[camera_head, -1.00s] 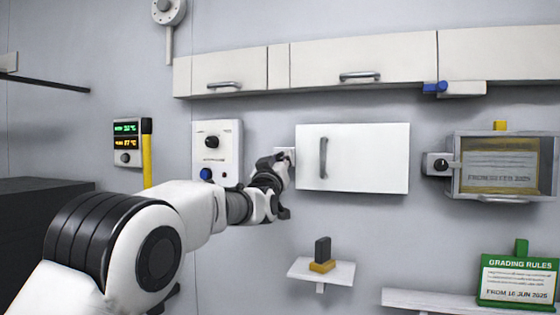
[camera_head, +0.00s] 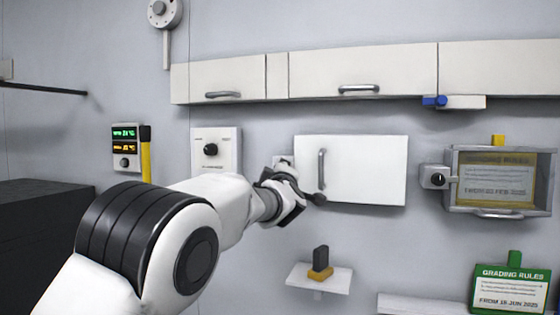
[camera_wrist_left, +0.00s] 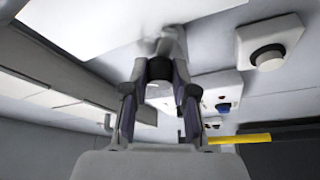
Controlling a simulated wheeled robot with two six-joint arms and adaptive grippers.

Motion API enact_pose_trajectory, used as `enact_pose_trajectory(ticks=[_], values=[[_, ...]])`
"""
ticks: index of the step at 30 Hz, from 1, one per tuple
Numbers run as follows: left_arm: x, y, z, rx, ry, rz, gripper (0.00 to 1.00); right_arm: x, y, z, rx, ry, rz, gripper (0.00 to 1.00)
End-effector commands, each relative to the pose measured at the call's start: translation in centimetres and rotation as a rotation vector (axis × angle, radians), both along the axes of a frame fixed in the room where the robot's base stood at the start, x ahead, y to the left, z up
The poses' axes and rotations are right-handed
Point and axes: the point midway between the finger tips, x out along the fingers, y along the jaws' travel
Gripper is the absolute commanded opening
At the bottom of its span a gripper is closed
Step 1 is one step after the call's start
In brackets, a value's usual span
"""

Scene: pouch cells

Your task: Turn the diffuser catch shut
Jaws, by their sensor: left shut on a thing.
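The diffuser catch looks to be the small part on a pale plate (camera_head: 283,160) at the left edge of a white panel (camera_head: 372,172) with a grey vertical handle. My left gripper (camera_head: 300,199) is at this catch and mostly covers it in the head view. In the left wrist view, its two fingers (camera_wrist_left: 160,85) are closed around a dark, rounded piece (camera_wrist_left: 160,68) in front of a pale mount. The angle of the catch is hard to read behind the fingers. My right gripper is in neither current view.
A control box (camera_head: 211,148) with a black knob is left of the panel. A clear-fronted case (camera_head: 500,207) with its own knob (camera_head: 437,179) is to the right. Cabinets (camera_head: 362,72) hang above. A small shelf (camera_head: 300,278) holding a dark block is below.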

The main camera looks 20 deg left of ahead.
Motion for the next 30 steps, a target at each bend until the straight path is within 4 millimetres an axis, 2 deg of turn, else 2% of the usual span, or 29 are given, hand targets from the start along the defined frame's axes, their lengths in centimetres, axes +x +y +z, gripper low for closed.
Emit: enact_pose_trajectory(ticks=[1,15,21,30], values=[[0.0,0.0,0.7,-0.044,0.000,0.000,0.00,0.0,0.0,1.1,0.000,0.000,0.000,0.40],[0.0,0.0,0.7,-0.459,0.014,0.001,0.00,0.0,0.0,5.5,0.000,0.000,0.000,0.40],[0.0,0.0,0.6,-0.574,0.019,0.001,0.00,0.0,0.0,6.5,0.000,0.000,0.000,0.40],[0.0,0.0,0.3,-0.650,0.022,0.001,0.00,0.0,0.0,7.1,0.000,0.000,0.000,0.40]])
